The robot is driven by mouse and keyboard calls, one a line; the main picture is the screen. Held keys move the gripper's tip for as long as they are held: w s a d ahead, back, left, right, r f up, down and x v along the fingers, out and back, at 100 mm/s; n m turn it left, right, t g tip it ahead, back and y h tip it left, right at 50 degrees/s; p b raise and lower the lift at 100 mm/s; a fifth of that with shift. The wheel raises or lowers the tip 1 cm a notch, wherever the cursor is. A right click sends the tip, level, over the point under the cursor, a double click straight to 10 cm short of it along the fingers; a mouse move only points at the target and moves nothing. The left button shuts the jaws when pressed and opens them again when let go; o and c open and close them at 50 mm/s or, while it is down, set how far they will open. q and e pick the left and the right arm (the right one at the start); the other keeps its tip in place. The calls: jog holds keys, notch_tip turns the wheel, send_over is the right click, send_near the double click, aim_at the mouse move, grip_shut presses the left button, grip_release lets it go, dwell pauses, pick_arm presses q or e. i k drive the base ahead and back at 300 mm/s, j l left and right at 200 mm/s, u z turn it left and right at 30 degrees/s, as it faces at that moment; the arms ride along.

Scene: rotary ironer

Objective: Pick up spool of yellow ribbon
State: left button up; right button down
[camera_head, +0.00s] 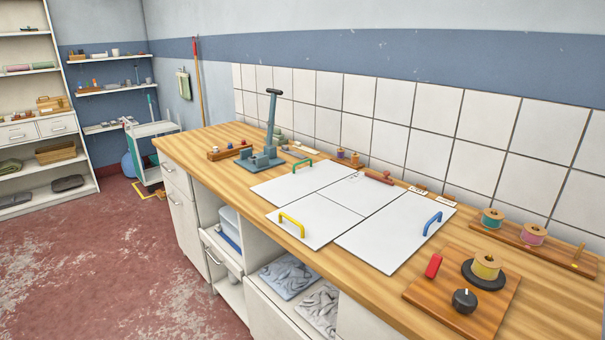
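A spool of yellow ribbon (487,266), with pale wooden ends, stands upright at the right of the workbench. It sits on a round black disc (469,274) on a brown wooden board (425,297). No gripper or arm of mine shows in this view.
Teal (492,218) and pink (533,234) spools stand on a wooden rack (557,255) by the wall, with a bare peg (579,252) at its right.

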aim_at(486, 270)
jog(key=z, duration=1.3)
